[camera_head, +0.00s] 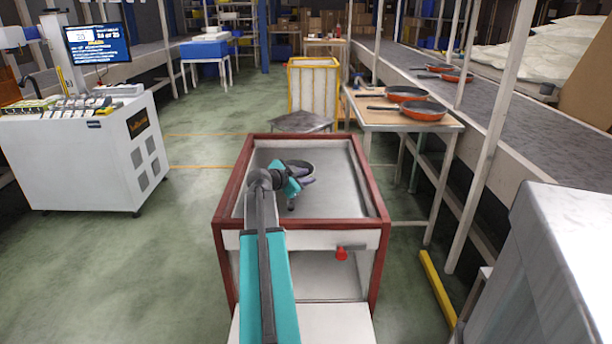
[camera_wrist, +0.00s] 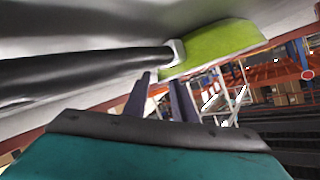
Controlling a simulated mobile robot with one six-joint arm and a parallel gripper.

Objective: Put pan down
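A pan lies in the grey tray of the red-framed cart (camera_head: 232,190), with its dark rim (camera_head: 304,164) partly hidden behind my gripper (camera_head: 305,175) in the head view. In the wrist view the pan shows a green body (camera_wrist: 222,48) and a black handle (camera_wrist: 85,72) with a grey collar, seen close up. My gripper (camera_wrist: 161,79) has its two fingers apart, with a gap between the tips. The handle runs crosswise just beyond both fingertips, not between them. I cannot tell whether the tips touch it.
A side table (camera_head: 445,125) at the right holds orange pans (camera_head: 424,110) with black handles. More orange pans lie on the right conveyor (camera_head: 510,105). A white machine cabinet (camera_head: 85,160) stands at left. The green floor between it and the cart is clear. A yellow bar (camera_head: 438,290) lies at right.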

